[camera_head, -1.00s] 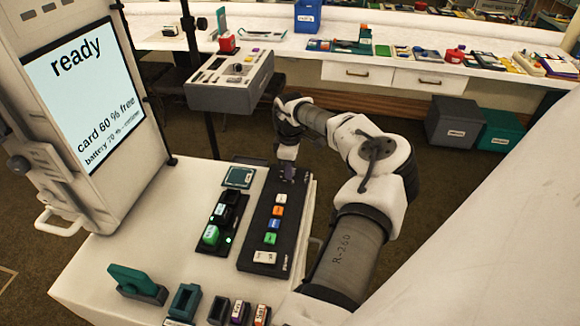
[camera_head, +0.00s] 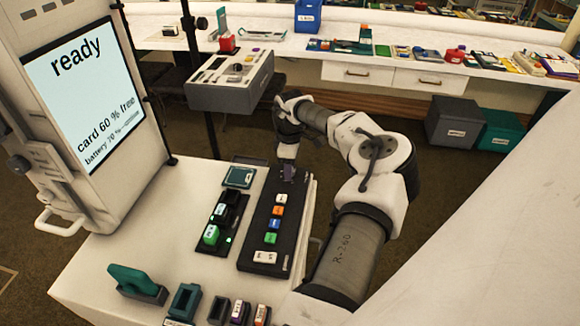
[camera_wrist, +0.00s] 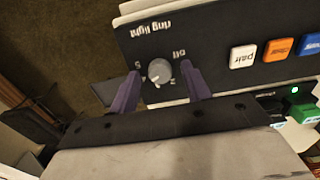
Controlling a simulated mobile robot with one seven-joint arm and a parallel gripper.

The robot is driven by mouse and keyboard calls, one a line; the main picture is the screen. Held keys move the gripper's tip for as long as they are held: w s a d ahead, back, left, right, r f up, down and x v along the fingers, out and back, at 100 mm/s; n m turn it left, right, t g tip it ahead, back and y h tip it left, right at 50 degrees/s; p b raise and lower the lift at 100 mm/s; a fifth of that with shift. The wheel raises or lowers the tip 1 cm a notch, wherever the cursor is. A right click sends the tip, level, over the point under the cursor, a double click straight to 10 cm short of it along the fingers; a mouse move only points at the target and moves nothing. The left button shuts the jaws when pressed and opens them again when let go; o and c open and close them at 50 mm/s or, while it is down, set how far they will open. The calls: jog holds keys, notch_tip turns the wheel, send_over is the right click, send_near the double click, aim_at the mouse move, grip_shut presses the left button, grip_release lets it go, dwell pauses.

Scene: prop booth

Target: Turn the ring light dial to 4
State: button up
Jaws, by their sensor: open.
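The ring light dial (camera_wrist: 159,71) is a small round grey knob on a black panel (camera_wrist: 205,50), under the words "ring light", which read upside down in the wrist view. "off" is legible beside it; the other marks are small, and I cannot read the dial's setting surely. My gripper (camera_wrist: 161,76) is open, with one purple finger on each side of the dial. I cannot tell whether the fingers touch it. In the head view my gripper (camera_head: 289,174) is at the far end of the black panel (camera_head: 250,245) and hides the dial.
The panel also carries white, orange, blue and green buttons (camera_head: 274,224). Left of it is a black unit with a green button (camera_head: 211,234). A large screen reading "ready" (camera_head: 80,75) stands at left. Small holders (camera_head: 185,301) line the table's near edge.

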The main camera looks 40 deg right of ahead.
notch_tip(320, 180, up, 13)
jog(key=b, duration=0.3)
jog(key=shift+r, duration=0.2)
dwell(0.3)
